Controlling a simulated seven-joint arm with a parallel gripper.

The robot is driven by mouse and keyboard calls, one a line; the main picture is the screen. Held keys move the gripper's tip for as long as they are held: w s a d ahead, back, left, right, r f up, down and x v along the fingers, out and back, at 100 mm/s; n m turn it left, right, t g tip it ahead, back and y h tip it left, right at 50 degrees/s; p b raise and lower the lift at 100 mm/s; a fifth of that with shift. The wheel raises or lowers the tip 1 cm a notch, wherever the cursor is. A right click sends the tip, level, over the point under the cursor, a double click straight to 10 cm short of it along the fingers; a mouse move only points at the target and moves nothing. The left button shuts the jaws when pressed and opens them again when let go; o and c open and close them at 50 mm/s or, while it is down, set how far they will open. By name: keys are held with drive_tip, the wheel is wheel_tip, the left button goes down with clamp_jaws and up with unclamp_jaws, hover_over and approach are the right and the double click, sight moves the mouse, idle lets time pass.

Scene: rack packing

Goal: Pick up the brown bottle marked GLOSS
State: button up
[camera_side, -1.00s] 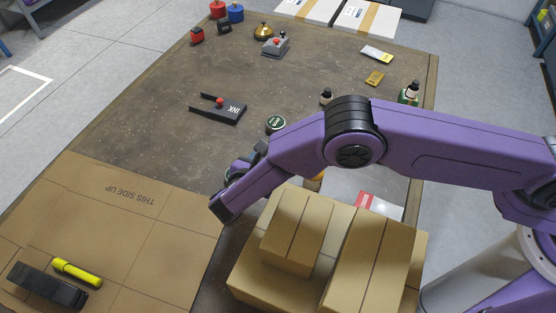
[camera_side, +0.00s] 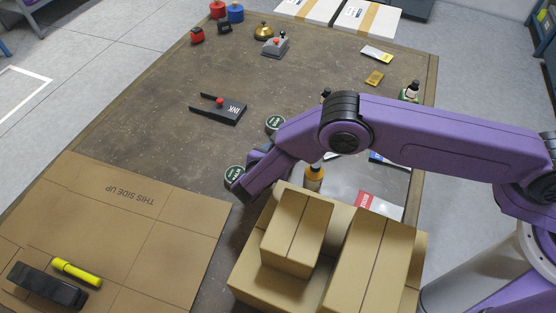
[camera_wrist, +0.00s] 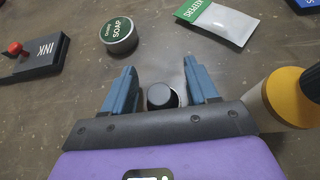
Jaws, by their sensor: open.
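No label reading GLOSS can be made out in either view. In the wrist view, a small bottle-like thing with a round black top (camera_wrist: 162,96) stands between my open fingers, seen from above; its body is mostly hidden. My gripper (camera_wrist: 162,82) is open, with one blue finger on each side of it and no visible grip. In the side view my gripper is low over the table, its fingertips mostly hidden by my arm. An amber-yellow bottle with a black cap (camera_wrist: 290,97) stands right of my gripper in the wrist view; it also shows in the side view (camera_side: 314,180).
Cardboard boxes (camera_side: 297,225) stand close in front of my arm. A round SOAP tin (camera_wrist: 119,36), an INK holder (camera_wrist: 35,58) and a green-white sachet (camera_wrist: 222,22) lie beyond my fingers. Flat cardboard (camera_side: 125,225) covers the left front. The table's middle is mostly clear.

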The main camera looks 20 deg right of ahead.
clamp_jaws()
drive_tip(key=shift+s+f, duration=0.1)
